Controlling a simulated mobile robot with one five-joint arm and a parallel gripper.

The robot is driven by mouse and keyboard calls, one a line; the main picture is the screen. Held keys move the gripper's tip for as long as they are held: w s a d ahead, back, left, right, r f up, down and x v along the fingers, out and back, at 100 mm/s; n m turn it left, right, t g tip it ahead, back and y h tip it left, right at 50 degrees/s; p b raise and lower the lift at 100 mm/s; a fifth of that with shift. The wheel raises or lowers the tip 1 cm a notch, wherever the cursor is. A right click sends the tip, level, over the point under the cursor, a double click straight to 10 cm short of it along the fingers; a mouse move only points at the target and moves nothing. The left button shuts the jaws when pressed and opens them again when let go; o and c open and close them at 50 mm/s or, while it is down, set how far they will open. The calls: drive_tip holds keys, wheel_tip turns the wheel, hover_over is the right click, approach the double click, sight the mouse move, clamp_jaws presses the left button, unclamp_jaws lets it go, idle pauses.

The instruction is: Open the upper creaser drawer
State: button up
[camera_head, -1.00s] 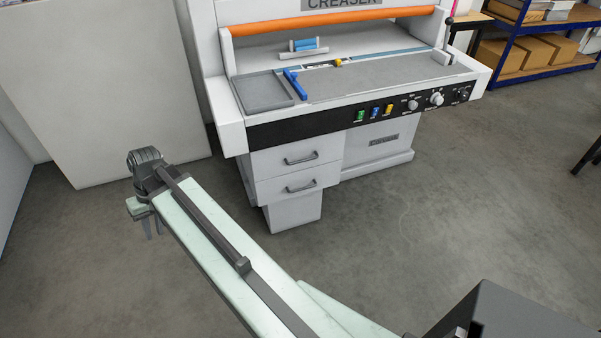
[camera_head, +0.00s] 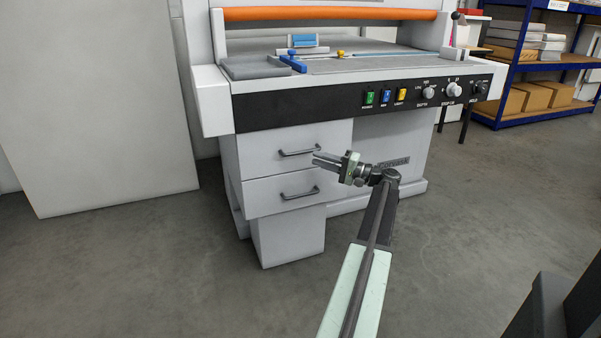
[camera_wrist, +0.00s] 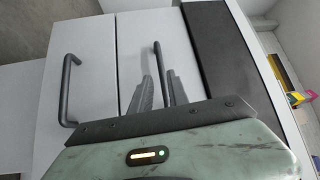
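The creaser's upper drawer (camera_head: 262,151) is a light grey front with a dark bar handle (camera_head: 298,153), and it looks shut. My gripper (camera_head: 316,159) points left, with its fingertips at the right end of that handle in the head view. In the wrist view, which is turned on its side, the upper handle (camera_wrist: 157,58) shows between my two fingers (camera_wrist: 158,80), which are apart. The fingers cover part of the bar. I cannot tell whether they reach around it or are still in front of it. No contact is visible.
The lower drawer (camera_head: 262,196) is shut, and its handle (camera_wrist: 67,92) shows at left in the wrist view. A black control panel (camera_head: 320,107) overhangs the drawers. A pale board (camera_head: 100,110) stands at left. A blue shelf (camera_head: 513,95) with boxes is at back right. The floor in front is clear.

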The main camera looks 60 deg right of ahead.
sight(301, 152)
drive_tip(key=w, duration=0.2)
drive_tip(key=w+p, duration=0.1)
drive_tip(key=w, duration=0.2)
drive_tip(key=w+a+r, duration=0.1)
drive_tip(key=w, duration=0.1)
drive_tip(key=shift+w, duration=0.15)
clamp_jaws()
idle(1.2)
